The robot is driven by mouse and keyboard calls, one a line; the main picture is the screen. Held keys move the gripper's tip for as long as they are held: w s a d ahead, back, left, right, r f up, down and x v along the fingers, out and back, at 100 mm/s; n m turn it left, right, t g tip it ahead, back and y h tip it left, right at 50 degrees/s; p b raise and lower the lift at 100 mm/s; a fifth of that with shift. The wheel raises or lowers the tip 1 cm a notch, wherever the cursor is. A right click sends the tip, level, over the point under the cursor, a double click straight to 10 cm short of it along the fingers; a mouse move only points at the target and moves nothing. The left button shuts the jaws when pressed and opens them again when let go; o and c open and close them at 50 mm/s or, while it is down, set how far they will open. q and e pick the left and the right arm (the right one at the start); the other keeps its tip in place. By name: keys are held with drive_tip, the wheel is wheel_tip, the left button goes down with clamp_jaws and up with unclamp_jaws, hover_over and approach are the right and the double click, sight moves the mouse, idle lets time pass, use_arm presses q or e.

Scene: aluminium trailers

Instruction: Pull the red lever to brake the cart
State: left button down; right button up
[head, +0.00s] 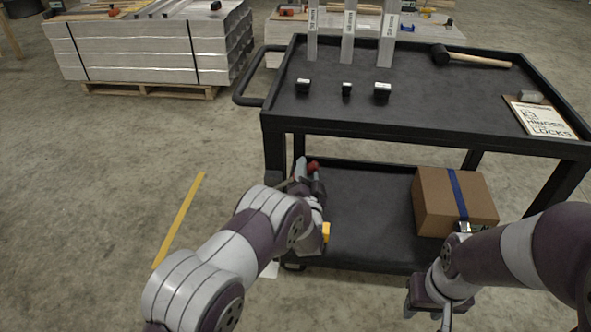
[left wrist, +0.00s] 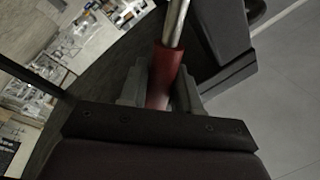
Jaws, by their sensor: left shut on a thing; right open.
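The red lever (left wrist: 163,75) has a red grip on a metal rod. In the left wrist view it stands between the fingers of my left gripper (left wrist: 160,92), which is shut on the red grip. In the head view the lever's red end (head: 313,166) shows at the left end of the cart's lower shelf, mostly hidden by my left gripper (head: 308,172). The black cart (head: 345,125) has two shelves and a handle at its left. My right gripper (head: 428,312) is open and empty, low in front of the cart's right half.
A cardboard box (head: 430,203) with a blue band sits on the lower shelf. The top shelf holds upright metal profiles (head: 348,35), small black parts (head: 346,89), a mallet (head: 470,57) and a clipboard (head: 543,118). A yellow floor strip (head: 180,218) lies left on open concrete.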

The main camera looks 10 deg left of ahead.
use_arm(q)
drive_tip(key=shift+d+f+m+t+h+b, duration=0.15)
drive_tip(key=shift+d+f+m+h+b, duration=0.1)
drive_tip(key=shift+d+f+m+b, duration=0.5)
drive_tip(key=shift+d+f+m+t+h+b, duration=0.1)
drive_tip(key=shift+d+f+m+h+b, duration=0.15)
drive_tip(key=shift+f+m, duration=0.8)
drive_tip(key=shift+d+f+m+t+h+b, duration=0.2)
drive_tip(key=shift+d+f+m+b, duration=0.4)
drive_tip(key=shift+m, duration=0.5)
use_arm(e)
drive_tip(key=shift+f, duration=1.9)
use_arm(q)
drive_tip(key=shift+a+f, duration=0.1)
drive_tip(key=shift+f, duration=0.05)
drive_tip(key=c, duration=0.9)
unclamp_jaws()
drive_tip(key=shift+c, duration=0.2)
drive_tip(key=a+p+v, duration=0.1)
drive_tip(key=p+v, duration=0.1)
drive_tip(key=v, duration=1)
drive_tip(key=shift+s+d+p, duration=0.4)
drive_tip(key=shift+s+d, duration=0.05)
drive_tip(key=shift+d, duration=0.05)
use_arm(e)
wheel_tip(320, 180, up, 3)
drive_tip(key=shift+f, duration=0.15)
